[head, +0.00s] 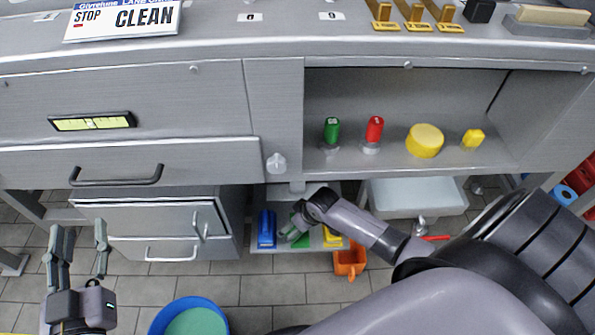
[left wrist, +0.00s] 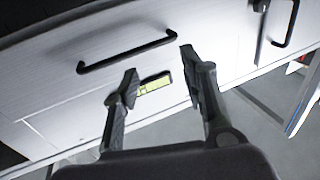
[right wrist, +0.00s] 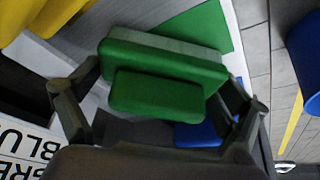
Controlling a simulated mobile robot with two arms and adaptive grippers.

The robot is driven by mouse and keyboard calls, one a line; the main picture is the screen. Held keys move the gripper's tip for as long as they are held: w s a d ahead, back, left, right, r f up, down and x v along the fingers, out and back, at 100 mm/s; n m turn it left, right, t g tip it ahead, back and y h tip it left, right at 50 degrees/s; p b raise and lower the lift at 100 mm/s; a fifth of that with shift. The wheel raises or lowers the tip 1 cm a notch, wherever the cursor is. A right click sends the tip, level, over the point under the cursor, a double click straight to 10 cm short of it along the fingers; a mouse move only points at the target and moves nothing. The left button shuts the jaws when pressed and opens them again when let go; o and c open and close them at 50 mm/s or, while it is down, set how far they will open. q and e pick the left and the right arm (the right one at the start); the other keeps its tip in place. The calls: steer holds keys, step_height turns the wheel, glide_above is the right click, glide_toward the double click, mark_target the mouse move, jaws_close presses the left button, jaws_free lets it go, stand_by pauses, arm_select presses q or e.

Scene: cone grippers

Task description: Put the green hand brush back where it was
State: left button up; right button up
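The green hand brush (right wrist: 165,75) lies between the fingers of my right gripper (right wrist: 160,85) in the right wrist view, one finger against each end. It is over or on a green patch (right wrist: 205,30) of the low shelf; I cannot tell whether it touches. In the head view the right gripper (head: 293,233) points down at the shelf (head: 260,195) and mostly hides the green brush (head: 300,218). My left gripper (head: 78,245) is open and empty in front of the cabinet; its spread fingers also show in the left wrist view (left wrist: 155,75).
A blue item (head: 266,228) lies left of the green brush on the shelf and a yellow one (head: 332,237) right of it. An orange bucket (head: 350,262) stands at right. A blue bucket (head: 190,315) is on the floor. Drawers with a black handle (head: 117,177) face my left gripper.

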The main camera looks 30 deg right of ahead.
steer(key=shift+o, duration=0.2)
steer(key=shift+r, duration=0.15)
steer(key=p+v, duration=0.2)
steer(key=v, duration=0.2)
steer(key=p+v, duration=0.2)
steer(key=v, duration=0.1)
steer(key=shift+s+r, duration=0.1)
steer(key=shift+r, duration=0.05)
steer(key=s+a+r+t+y, duration=0.1)
steer(key=s+a+r, duration=0.4)
steer(key=a+r, duration=0.3)
arm_select(q)
steer(key=s+a+f+g+y, duration=0.1)
steer(key=s+a+f+g, duration=0.1)
steer(key=s+f+g, duration=0.2)
steer(key=s+a+f+g+y, duration=0.2)
steer(key=s+f+g, duration=0.3)
steer(key=f, duration=0.5)
steer(key=shift+a+f+n+g, duration=0.3)
steer(key=shift+f+g, duration=0.1)
steer(key=shift+g, duration=0.2)
arm_select(e)
steer(key=s+a+r+t, duration=0.2)
steer(key=s+r, duration=0.2)
steer(key=r, duration=0.6)
steer(key=shift+r+t+h, duration=0.2)
steer(key=shift+t+h, duration=0.1)
steer(key=shift+h, duration=0.1)
steer(key=shift+a, duration=0.15)
